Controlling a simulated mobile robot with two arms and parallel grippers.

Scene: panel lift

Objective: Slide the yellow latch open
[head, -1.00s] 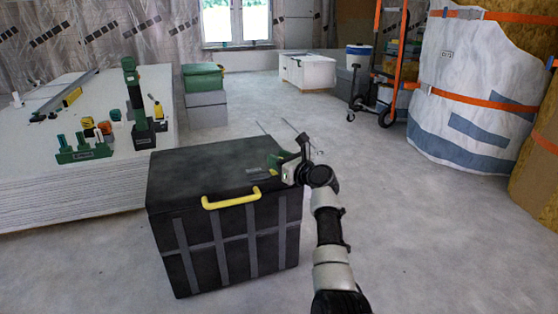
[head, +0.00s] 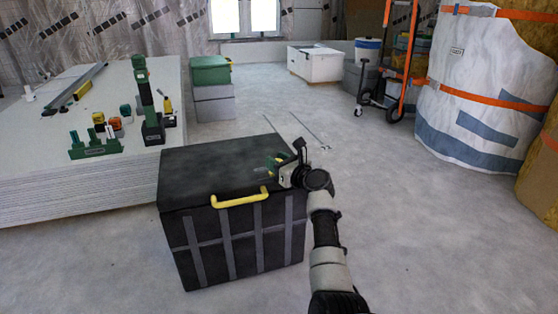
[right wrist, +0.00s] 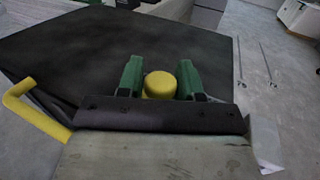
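A black chest (head: 205,172) with grey straps stands on the floor in the head view, its lid closed. A yellow bar handle (head: 240,198) is at its front top edge; it also shows in the right wrist view (right wrist: 35,112). My right gripper (head: 277,164) is at the lid's right side. In the right wrist view, its two green fingers (right wrist: 160,78) stand close on both sides of a round yellow knob (right wrist: 160,86), seemingly the latch, with no clear gap. The knob's base is hidden behind the gripper's dark plate. My left gripper is out of view.
A stack of white panels (head: 60,190) at the left bears a green tool rack (head: 95,149) and tools. Green and grey boxes (head: 211,88) stand behind the chest. A hand truck (head: 385,100) and wrapped bales (head: 470,90) are at the right. Floor right of the chest is clear.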

